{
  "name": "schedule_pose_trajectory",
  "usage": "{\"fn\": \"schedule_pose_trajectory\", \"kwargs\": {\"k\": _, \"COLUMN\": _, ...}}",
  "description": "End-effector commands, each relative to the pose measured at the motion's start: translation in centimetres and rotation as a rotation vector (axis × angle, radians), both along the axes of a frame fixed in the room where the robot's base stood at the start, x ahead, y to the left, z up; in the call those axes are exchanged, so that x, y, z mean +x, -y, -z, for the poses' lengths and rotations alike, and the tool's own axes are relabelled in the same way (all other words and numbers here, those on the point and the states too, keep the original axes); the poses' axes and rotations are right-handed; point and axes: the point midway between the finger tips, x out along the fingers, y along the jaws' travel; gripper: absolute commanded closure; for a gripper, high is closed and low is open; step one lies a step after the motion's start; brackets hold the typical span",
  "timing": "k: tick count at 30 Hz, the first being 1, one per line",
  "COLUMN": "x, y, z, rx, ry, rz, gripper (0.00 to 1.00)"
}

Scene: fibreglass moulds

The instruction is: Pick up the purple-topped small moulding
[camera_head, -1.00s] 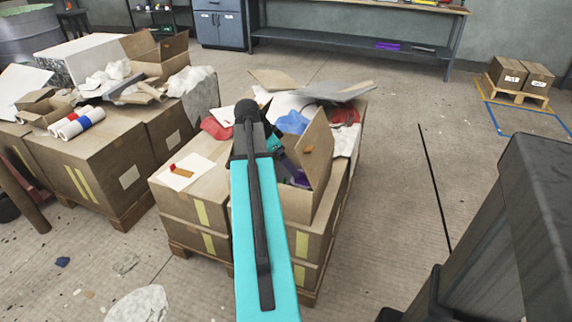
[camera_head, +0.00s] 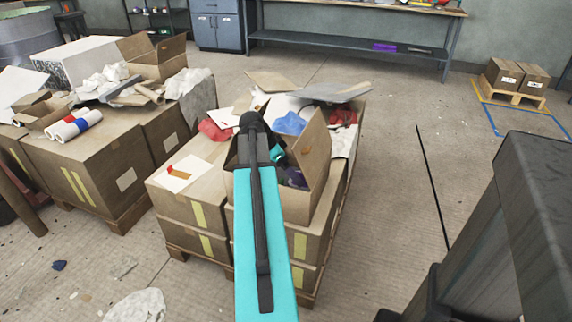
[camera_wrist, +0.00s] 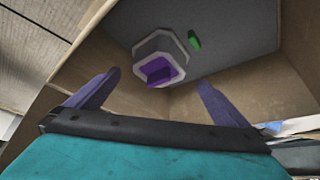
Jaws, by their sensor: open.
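The small moulding (camera_wrist: 158,62) is a grey, faceted piece with a purple top. In the wrist view it sits inside an open cardboard box (camera_wrist: 245,84), on a grey surface, beside a small green piece (camera_wrist: 194,40). My gripper (camera_wrist: 152,82) is open, its two purple fingers spread wide on either side below the moulding in the picture. Nothing is between the fingers, and they look apart from the moulding. In the head view my teal arm hides much of the box (camera_head: 316,160), and the moulding cannot be made out there.
The box stands on stacked cartons (camera_head: 192,210) on a pallet, with a blue cloth (camera_head: 290,123), a red cloth (camera_head: 214,130) and scraps behind it. Another carton stack (camera_head: 88,165) is at left. The box's walls surround my fingers closely.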

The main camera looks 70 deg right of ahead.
Motion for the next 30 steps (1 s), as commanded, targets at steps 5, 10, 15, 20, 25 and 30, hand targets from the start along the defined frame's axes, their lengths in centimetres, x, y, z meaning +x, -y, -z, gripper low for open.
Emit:
{"fn": "schedule_pose_trajectory", "kwargs": {"k": 5, "x": -0.9, "y": 0.9, "z": 2.2, "rx": 0.002, "ry": 0.0, "rz": 0.002, "gripper": 0.0}}
{"fn": "schedule_pose_trajectory", "kwargs": {"k": 10, "x": -1.6, "y": 1.8, "z": 4.1, "rx": 0.001, "ry": 0.0, "rz": 0.001, "gripper": 0.0}}
{"fn": "schedule_pose_trajectory", "kwargs": {"k": 15, "x": -2.3, "y": 2.6, "z": 6.0, "rx": 0.001, "ry": 0.0, "rz": 0.003, "gripper": 0.0}}
{"fn": "schedule_pose_trajectory", "kwargs": {"k": 20, "x": -2.9, "y": 3.2, "z": 7.4, "rx": 0.002, "ry": 0.0, "rz": 0.002, "gripper": 0.0}}
{"fn": "schedule_pose_trajectory", "kwargs": {"k": 25, "x": -3.2, "y": 3.5, "z": 8.0, "rx": 0.0, "ry": 0.0, "rz": 0.002, "gripper": 0.0}}
{"fn": "schedule_pose_trajectory", "kwargs": {"k": 30, "x": -3.2, "y": 3.6, "z": 8.1, "rx": 0.0, "ry": 0.0, "rz": 0.002, "gripper": 0.0}}
